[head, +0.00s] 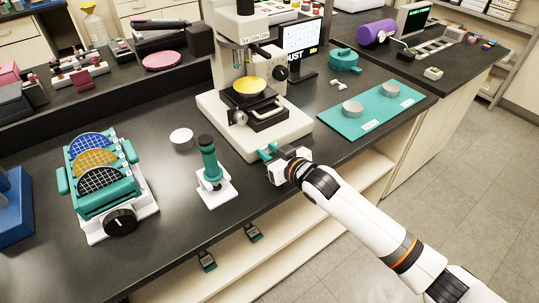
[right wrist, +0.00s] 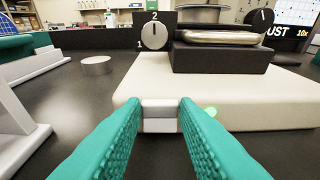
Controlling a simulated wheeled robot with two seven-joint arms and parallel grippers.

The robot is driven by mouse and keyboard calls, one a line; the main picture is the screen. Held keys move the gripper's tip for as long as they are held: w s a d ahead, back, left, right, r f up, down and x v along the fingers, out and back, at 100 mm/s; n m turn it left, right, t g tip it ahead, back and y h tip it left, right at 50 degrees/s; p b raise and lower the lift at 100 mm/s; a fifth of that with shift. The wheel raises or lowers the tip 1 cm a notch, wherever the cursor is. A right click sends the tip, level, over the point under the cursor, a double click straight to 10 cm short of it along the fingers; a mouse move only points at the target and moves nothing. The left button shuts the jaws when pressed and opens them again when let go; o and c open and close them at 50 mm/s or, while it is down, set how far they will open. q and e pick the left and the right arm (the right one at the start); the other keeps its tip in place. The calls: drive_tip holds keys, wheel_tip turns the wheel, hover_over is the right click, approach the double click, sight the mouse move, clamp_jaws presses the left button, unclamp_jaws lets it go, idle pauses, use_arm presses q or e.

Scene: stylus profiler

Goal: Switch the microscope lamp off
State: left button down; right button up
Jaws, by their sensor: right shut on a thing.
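The microscope (head: 245,75) stands on the dark bench, with a yellow disc (head: 249,86) on its stage. Its cream base (right wrist: 230,85) has a small light-grey switch block (right wrist: 158,112) on the front face. My right gripper (head: 276,154) is at the base's front corner in the head view. In the right wrist view its teal fingers (right wrist: 158,118) close on both sides of the grey block. The block is hidden by the gripper in the head view. My left gripper is out of view.
A teal and white stand (head: 211,170) and a small round disc (head: 181,135) are left of the microscope. A rack of patterned discs (head: 100,180) is farther left. A teal mat (head: 375,106) with two grey cylinders lies to the right. The bench's front edge is close below my gripper.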

drive_tip(key=f+t+y+b, duration=0.1)
drive_tip(key=b, duration=0.2)
drive_tip(key=shift+s+f+t, duration=0.15)
drive_tip(key=shift+t, duration=0.25)
drive_tip(key=shift+d+y+b, duration=0.1)
drive_tip(key=shift+y+b, duration=0.3)
drive_tip(key=shift+b, duration=0.05)
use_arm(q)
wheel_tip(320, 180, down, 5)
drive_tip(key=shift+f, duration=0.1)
use_arm(e)
drive_tip(key=shift+r, duration=0.2)
drive_tip(key=o, duration=1)
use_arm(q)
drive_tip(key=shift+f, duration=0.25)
use_arm(e)
drive_tip(key=v, duration=1.2)
drive_tip(key=shift+f, duration=0.2)
